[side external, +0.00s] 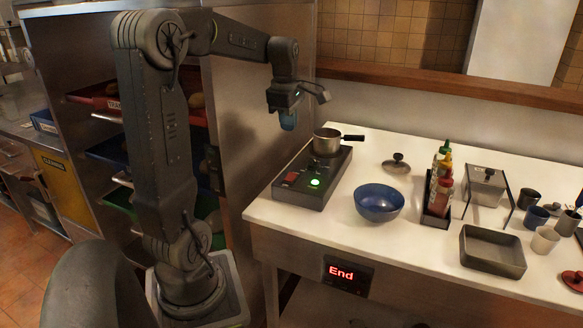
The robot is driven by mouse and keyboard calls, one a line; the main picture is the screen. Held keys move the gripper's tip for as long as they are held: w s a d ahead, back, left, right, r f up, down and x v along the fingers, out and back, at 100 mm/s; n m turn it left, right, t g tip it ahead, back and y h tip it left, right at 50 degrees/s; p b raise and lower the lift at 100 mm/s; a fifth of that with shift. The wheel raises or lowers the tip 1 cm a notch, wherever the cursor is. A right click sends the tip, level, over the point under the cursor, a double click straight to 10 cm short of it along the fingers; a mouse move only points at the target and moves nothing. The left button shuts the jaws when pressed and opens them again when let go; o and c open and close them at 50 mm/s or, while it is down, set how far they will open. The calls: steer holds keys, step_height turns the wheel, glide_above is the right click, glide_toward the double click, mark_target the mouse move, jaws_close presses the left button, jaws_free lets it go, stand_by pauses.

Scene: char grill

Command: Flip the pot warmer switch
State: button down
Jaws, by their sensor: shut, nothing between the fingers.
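The pot warmer (329,188) is a dark flat box at the left end of the white counter. A red switch (291,177) and a lit green light (315,183) are on its near end. A small metal pot (327,141) with a dark handle pointing right stands on its far end. My gripper (288,122) is shut and empty. It hangs in the air to the left of the pot and above the warmer, apart from the switch. The exact tilt of the switch is too small to tell.
A blue bowl (379,203) and a dark lid (397,163) lie right of the warmer. A bottle caddy (437,196), an empty dark tray (491,251) and several cups stand farther right. A red "End" display (341,273) is on the counter front. A tray rack stands at left.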

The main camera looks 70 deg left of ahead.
mark_target(290, 177)
steer(key=f, duration=0.4)
steer(key=w+f, duration=0.1)
steer(key=f, duration=0.4)
steer(key=a+f, duration=0.1)
steer(key=f, duration=0.4)
steer(key=shift+w, duration=0.15)
steer(key=shift+a, duration=0.1)
steer(key=shift+f, duration=0.2)
steer(key=shift+s+d+r, duration=0.15)
steer(key=shift+s+d, duration=0.45)
